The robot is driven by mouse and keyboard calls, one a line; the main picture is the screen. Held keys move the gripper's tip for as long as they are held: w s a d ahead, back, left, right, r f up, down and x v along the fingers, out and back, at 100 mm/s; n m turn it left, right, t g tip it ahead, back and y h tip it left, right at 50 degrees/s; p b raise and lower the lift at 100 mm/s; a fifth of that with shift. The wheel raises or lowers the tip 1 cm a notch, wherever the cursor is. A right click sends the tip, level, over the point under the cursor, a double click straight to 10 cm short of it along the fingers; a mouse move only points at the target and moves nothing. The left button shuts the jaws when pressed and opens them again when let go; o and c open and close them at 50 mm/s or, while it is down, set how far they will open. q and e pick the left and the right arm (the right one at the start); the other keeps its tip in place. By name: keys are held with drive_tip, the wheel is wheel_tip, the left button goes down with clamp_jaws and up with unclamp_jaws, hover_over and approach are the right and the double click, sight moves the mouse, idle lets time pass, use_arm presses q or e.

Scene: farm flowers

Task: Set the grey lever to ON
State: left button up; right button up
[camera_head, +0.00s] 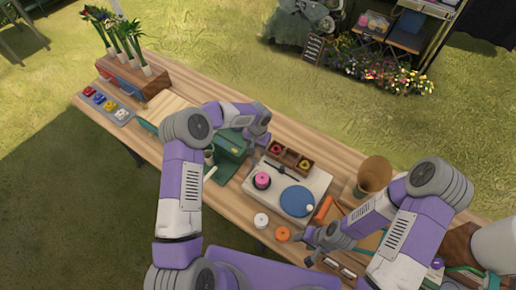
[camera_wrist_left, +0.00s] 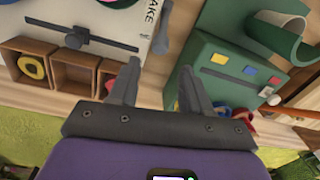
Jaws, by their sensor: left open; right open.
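A dark grey bar on a round pivot (camera_wrist_left: 82,36) lies across a white board (camera_wrist_left: 135,24) in the left wrist view; in the head view it shows as a thin dark bar (camera_head: 274,171). A green box (camera_wrist_left: 225,70) with coloured squares stands beside the board, also in the head view (camera_head: 230,143). I cannot tell which part is the grey lever; no ON mark is readable. My left gripper (camera_wrist_left: 160,82) is open and empty between board and box, touching neither visibly. My right gripper (camera_head: 308,246) is open near the table's front edge.
Wooden compartments (camera_wrist_left: 70,76) hold coloured rings beside the board. A pink spool (camera_head: 262,181) and a blue disc (camera_head: 297,201) sit on the board. A white roll (camera_head: 261,220) and an orange roll (camera_head: 283,234) lie in front. A brown pot (camera_head: 374,174) stands right.

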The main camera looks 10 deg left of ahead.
sight(255, 158)
use_arm(q)
drive_tip(key=f, duration=0.7)
drive_tip(key=shift+s+a+p, duration=0.2)
drive_tip(key=shift+s+p, duration=0.1)
drive_tip(key=shift+p, duration=0.1)
clamp_jaws()
